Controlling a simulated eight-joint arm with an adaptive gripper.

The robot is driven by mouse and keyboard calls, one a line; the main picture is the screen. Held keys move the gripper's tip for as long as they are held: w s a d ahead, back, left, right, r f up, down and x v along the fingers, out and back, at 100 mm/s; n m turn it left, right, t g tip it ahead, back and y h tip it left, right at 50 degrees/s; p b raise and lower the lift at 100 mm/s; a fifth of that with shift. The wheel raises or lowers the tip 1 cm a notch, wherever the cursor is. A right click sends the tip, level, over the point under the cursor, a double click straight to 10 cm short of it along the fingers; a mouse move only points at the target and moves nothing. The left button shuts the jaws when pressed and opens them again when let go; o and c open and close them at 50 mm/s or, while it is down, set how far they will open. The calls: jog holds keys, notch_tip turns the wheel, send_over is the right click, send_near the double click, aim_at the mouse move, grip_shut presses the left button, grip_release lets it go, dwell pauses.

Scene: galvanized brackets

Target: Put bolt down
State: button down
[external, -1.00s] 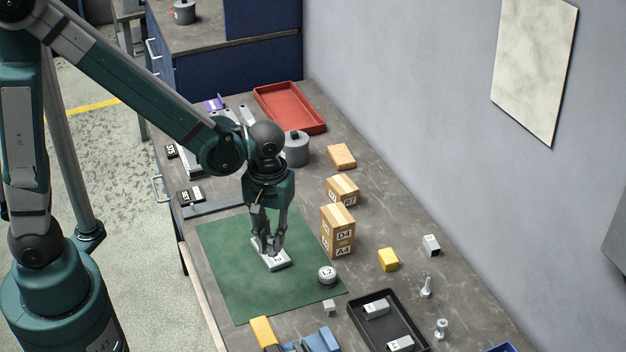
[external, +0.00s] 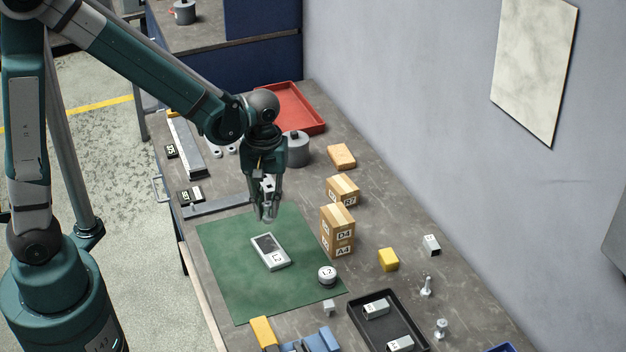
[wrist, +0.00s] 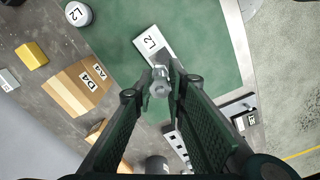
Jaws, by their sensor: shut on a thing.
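My gripper (external: 266,214) hangs above the far edge of the green mat (external: 235,291). Its fingers are shut on a small grey metal bolt (wrist: 160,84), seen clearly between the fingertips in the wrist view. In the external view the fingers largely hide the bolt. Two other bolts stand on the bench at the right, one (external: 426,287) farther back than the other (external: 441,328).
Cardboard boxes (external: 338,231) stand right of the mat. A round L2 weight (external: 327,275) sits at its right edge. A black tray (external: 362,328) holds labelled blocks. A red tray (external: 289,108) and a grey cylinder (external: 298,150) are behind. Much of the mat is clear.

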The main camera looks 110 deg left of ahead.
aim_at(268, 217)
jog(key=shift+f, duration=0.1)
jog(key=shift+f, duration=2.85)
jog(key=shift+f, duration=0.1)
jog(key=shift+f+b, duration=0.4)
jog(key=shift+f, duration=1.55)
jog(key=shift+f, duration=0.2)
jog(key=c, duration=2.3)
grip_release()
jog(key=shift+r, duration=0.25)
jog(key=shift+r+p, duration=0.5)
jog(key=shift+r, duration=5.45)
